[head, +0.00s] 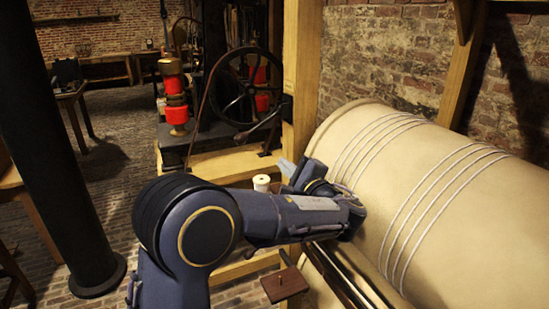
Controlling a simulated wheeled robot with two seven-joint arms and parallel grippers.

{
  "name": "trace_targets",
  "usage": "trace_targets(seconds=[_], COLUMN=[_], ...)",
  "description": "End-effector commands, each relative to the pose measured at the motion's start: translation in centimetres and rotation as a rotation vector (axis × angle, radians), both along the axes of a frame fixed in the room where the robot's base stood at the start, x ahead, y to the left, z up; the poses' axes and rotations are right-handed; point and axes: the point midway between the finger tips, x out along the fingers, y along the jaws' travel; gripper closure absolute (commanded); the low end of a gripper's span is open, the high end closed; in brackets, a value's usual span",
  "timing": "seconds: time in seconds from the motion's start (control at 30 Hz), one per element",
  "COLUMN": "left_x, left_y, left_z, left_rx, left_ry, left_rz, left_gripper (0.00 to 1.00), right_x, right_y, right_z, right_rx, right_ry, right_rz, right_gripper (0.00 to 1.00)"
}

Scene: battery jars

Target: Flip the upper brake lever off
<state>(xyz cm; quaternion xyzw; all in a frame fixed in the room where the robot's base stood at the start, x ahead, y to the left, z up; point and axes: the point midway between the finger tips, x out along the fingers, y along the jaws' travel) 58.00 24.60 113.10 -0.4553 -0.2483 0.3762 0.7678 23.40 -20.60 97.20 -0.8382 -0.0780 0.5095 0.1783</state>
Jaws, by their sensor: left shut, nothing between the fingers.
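A dark lever (262,124) with a slanting arm comes off a black box on the wooden post, in front of the spoked wheel. It may be the upper brake lever, but I cannot tell for sure, nor which position it is in. My left gripper (291,170) is below that lever, near the post's foot and beside the big cream drum. Its fingers look shut and empty, and they are apart from the lever. My left forearm crosses the middle of the view and hides part of the wooden frame. My right gripper is not in view.
The big cream drum (360,150) with rope windings fills the right side. The wooden post (301,80) stands left of it. A white spool (261,183) is close to my gripper. A reddish-brown block (284,284) on a rod is below. A black column (60,150) stands left.

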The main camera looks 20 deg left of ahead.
Motion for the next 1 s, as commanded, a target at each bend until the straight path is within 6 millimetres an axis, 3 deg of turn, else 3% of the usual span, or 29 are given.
trace_targets(seconds=[0.4, 0.63, 1.0], left_x=[5.1, 3.4, 2.9], left_y=[7.1, 9.2, 9.7], left_z=[0.5, 1.9, 2.1], left_rx=[-0.001, -0.001, -0.001], left_ry=[0.001, 0.001, 0.001], left_rz=[0.004, 0.001, 0.000], left_gripper=[1.00, 1.00, 1.00], right_x=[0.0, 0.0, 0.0], right_y=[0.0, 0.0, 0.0], right_z=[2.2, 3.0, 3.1], right_rx=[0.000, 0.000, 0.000], right_ry=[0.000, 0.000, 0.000], right_rz=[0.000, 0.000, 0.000], right_gripper=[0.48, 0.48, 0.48])
